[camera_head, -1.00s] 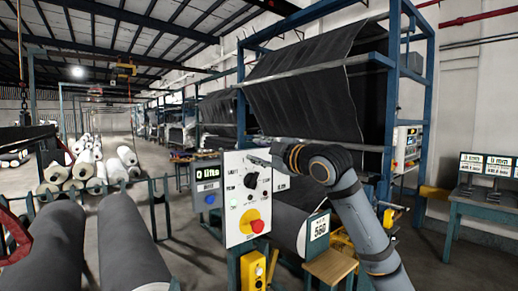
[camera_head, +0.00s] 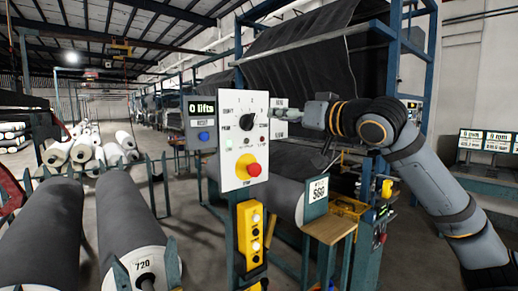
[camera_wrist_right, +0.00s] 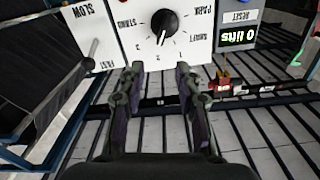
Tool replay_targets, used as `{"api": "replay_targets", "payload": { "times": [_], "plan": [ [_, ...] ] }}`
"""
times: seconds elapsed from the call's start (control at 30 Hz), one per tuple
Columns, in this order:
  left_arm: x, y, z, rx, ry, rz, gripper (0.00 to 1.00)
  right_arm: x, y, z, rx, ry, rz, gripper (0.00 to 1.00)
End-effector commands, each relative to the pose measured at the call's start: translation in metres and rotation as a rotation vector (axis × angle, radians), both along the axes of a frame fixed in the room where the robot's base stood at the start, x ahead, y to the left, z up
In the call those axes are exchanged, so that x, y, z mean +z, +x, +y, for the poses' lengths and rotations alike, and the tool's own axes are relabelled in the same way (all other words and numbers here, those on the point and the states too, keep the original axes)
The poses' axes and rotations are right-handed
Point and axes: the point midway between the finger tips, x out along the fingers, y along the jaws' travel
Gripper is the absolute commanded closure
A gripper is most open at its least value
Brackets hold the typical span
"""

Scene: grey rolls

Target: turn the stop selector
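A white control panel (camera_head: 229,178) stands at the centre of the head view. The selector, a round black knob (camera_head: 247,122), is on its upper half, ringed by printed labels. A red button on a yellow base (camera_head: 250,170) is below it, above the word STOP. My right gripper (camera_head: 282,104) is just right of the panel, partly hard to make out. In the right wrist view, which is upside down, its two fingers (camera_wrist_right: 157,78) are apart and empty. The knob (camera_wrist_right: 164,22) lies beyond them, not touched. My left gripper is not in view.
A counter box (camera_head: 202,122) with a blue RESET button adjoins the panel's left side. A lever slot marked SLOW and FAST (camera_wrist_right: 92,45) is beside it in the wrist view. A yellow pendant box (camera_head: 252,233) is below. Grey rolls (camera_head: 120,225) lie at left.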

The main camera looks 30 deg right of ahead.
Motion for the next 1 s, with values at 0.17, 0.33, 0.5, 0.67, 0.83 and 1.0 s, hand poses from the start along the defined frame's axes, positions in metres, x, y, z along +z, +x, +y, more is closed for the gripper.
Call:
{"api": "replay_targets", "payload": {
  "times": [0.17, 0.33, 0.5, 0.67, 0.83, 1.0],
  "plan": [
    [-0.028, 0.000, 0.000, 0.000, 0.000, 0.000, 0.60, -0.022, -0.015, 0.005, 0.001, 0.255, 0.034, 0.66],
    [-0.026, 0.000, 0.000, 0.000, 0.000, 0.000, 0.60, -0.019, -0.017, 0.006, 0.004, 0.304, 0.039, 0.66],
    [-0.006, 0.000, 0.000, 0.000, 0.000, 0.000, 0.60, -0.014, -0.002, 0.007, 0.005, 0.304, 0.044, 0.66],
    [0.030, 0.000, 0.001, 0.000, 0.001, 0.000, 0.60, -0.009, 0.028, 0.010, 0.007, 0.305, 0.045, 0.66],
    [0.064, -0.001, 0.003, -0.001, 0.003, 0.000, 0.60, -0.009, 0.057, 0.013, 0.009, 0.307, 0.043, 0.66],
    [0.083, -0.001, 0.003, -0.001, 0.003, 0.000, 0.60, -0.013, 0.077, 0.014, 0.009, 0.306, 0.039, 0.66]
  ]
}}
